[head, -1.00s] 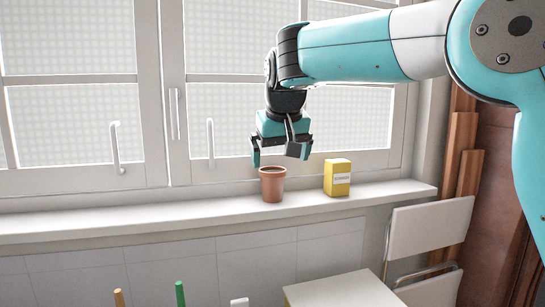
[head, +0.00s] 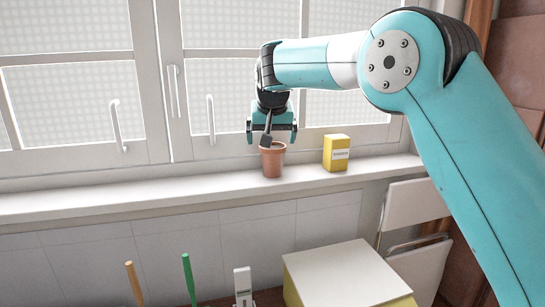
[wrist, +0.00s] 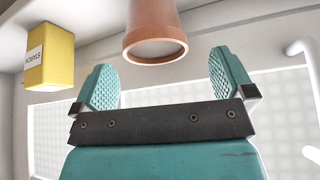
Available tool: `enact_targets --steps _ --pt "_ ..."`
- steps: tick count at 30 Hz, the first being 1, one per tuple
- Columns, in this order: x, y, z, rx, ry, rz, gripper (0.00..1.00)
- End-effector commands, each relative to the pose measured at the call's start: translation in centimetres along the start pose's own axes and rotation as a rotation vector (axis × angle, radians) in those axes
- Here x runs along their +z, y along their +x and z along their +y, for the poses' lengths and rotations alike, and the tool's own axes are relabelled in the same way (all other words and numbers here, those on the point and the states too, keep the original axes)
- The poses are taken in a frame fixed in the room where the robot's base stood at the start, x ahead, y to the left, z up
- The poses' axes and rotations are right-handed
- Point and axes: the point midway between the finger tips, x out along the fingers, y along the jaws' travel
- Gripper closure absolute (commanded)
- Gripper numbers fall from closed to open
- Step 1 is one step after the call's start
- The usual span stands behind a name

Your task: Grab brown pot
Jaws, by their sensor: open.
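The brown pot (head: 273,163) is a small terracotta flowerpot standing upright on the white windowsill. My gripper (head: 270,140) is open above and at the pot's rim, pointing down, and partly overlaps the rim in the head view. In the wrist view the pot (wrist: 152,28) shows at the top, beyond and between the two teal textured fingers of my gripper (wrist: 165,82). A clear gap shows between the pot and the right finger. Whether any part touches the pot cannot be told.
A yellow box (head: 336,153) stands on the sill (head: 130,196) right of the pot; it also shows in the wrist view (wrist: 50,55). Window handles (head: 118,125) stick out behind. The sill left of the pot is clear. A white-topped box (head: 345,272) stands below.

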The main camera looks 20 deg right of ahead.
Motion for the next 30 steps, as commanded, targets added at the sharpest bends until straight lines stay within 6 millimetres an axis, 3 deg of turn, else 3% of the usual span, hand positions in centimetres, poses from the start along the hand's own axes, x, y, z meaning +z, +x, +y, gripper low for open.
enact_targets --steps 5,12,21,28,30 --pt "-0.2 1.2 0.3 0.002 0.000 -0.002 0.00" --pt "-0.2 4.7 0.6 0.002 0.000 -0.001 0.00" --pt "-0.1 5.5 0.6 0.000 0.000 0.002 0.00" --pt "-0.1 5.4 0.6 0.000 0.000 0.001 0.53" --pt "-0.1 5.4 0.6 -0.001 0.000 0.003 0.53"
